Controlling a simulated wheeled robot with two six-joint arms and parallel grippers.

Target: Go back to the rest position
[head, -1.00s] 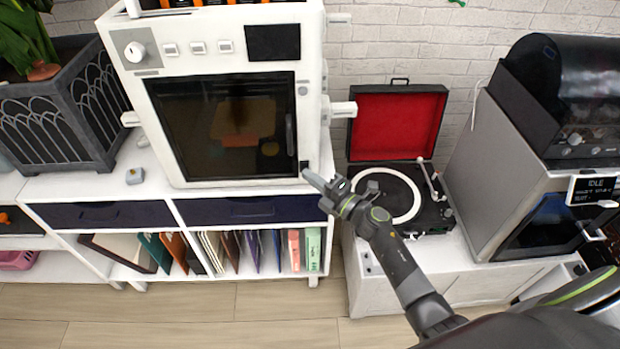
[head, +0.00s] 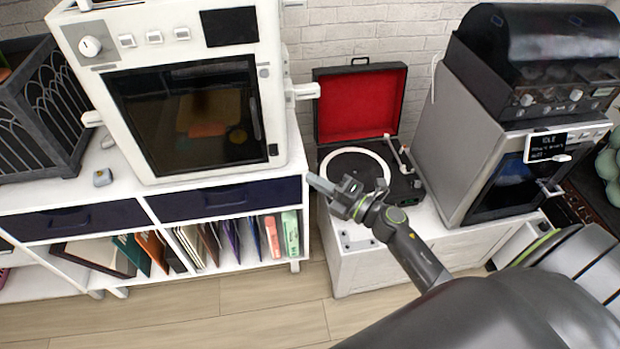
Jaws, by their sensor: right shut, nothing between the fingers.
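My right gripper (head: 332,190) is in the middle of the head view, at the end of my right arm, which comes in from the lower right. Its fingers are shut with nothing between them and point left. In the picture it lies in front of the open record player (head: 362,165) and to the right of the white cabinet's drawers. It appears apart from both. My left gripper is not in view.
A white machine with a dark glass door (head: 190,120) stands on a white shelf unit (head: 130,190). A grey machine (head: 470,150) with a small screen stands at right. A low white cabinet (head: 375,262) bears the record player. Wooden floor (head: 240,310) is clear in front.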

